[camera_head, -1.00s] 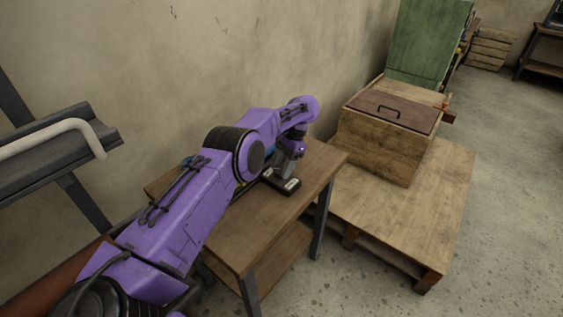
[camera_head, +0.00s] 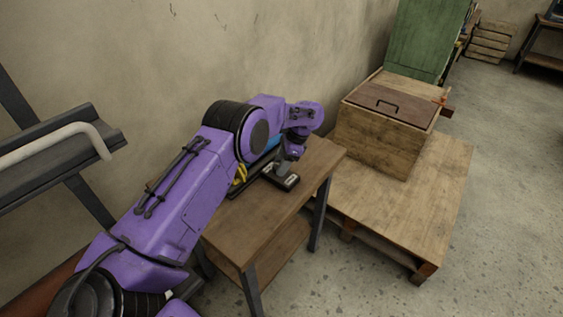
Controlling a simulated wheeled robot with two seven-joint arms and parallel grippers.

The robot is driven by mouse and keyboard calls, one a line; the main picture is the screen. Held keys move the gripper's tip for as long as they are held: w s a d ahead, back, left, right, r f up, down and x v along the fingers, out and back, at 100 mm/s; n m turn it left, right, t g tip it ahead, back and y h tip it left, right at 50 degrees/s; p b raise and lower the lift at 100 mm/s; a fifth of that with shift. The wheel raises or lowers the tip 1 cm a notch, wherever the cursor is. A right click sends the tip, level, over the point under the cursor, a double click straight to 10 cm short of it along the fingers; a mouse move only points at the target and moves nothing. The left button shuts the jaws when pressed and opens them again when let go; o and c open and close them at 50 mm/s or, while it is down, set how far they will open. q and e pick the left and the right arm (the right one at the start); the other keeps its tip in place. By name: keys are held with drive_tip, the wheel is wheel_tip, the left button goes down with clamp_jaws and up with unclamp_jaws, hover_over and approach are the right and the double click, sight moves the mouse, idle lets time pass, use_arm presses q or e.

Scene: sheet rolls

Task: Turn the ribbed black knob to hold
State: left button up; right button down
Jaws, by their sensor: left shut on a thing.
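My left arm reaches over a small wooden table (camera_head: 235,235) by the wall. My left gripper (camera_head: 285,168) points down at a small black device (camera_head: 290,183) with a pale label, which lies on the table. The gripper is shut at the top of this device. The ribbed black knob is not clearly seen; the fingers and wrist cover the spot where they close on it. The knob's setting cannot be read. My right gripper is not in view.
Beside the device, yellow and blue items (camera_head: 240,175) show partly behind my arm. A wooden box (camera_head: 385,140) with a handled lid stands on a pallet (camera_head: 430,210) to the right. A grey rack (camera_head: 50,150) with a pale bar is at the left.

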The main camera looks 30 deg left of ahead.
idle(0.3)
use_arm(q)
drive_tip(key=o, duration=1)
drive_tip(key=shift+o, duration=0.2)
drive_tip(key=b+v, duration=0.1)
drive_tip(key=v, duration=0.9)
drive_tip(key=shift+r, duration=0.2)
drive_tip(key=shift+w, duration=0.1)
